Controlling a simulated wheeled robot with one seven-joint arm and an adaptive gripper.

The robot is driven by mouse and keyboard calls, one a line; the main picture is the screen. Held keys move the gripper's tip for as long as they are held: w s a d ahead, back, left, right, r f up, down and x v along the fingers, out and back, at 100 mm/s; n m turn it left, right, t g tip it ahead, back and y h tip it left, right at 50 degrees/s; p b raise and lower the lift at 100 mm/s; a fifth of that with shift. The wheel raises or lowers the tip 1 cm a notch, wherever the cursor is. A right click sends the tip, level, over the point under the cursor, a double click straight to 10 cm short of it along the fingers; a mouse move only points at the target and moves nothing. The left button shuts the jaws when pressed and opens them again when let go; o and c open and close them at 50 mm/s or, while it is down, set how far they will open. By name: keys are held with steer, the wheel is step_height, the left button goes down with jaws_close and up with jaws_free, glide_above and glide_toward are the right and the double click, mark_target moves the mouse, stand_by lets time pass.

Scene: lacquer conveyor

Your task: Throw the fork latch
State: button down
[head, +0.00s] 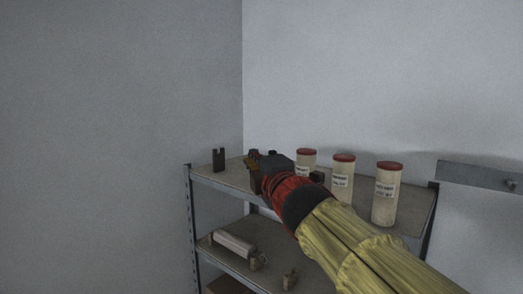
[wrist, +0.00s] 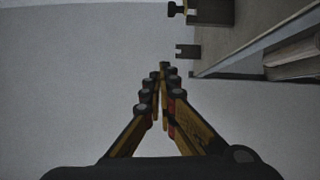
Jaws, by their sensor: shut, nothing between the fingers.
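A dark upright piece with a notched, fork-like top (head: 218,159) stands at the left end of the top shelf. In the wrist view, a small dark notched block (wrist: 187,51) is beyond my fingertips, slightly right; it looks like the same piece. A larger dark block (wrist: 210,12) with a small knobbed stub (wrist: 176,9) is at the top edge of that view. I cannot tell which part is the latch's moving part. My gripper (head: 251,164) is over the top shelf, right of the forked piece and apart from it. Its fingers (wrist: 164,68) are shut and empty.
Three pale canisters with red lids (head: 343,177) stand on the top shelf, partly behind my arm. The metal shelf unit (head: 213,179) has a lower shelf with a pale cylinder (head: 233,243) and small brown pieces. Grey walls rise behind. A rail (head: 480,175) is at the right.

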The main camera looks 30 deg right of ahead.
steer(key=w+d+m+p, duration=0.3)
steer(key=w+d+p, duration=0.1)
steer(key=w+d, duration=0.2)
steer(key=shift+w+d+m+h, duration=0.2)
steer(key=shift+w+m+h, duration=0.15)
steer(key=shift+w, duration=0.45)
stand_by(0.3)
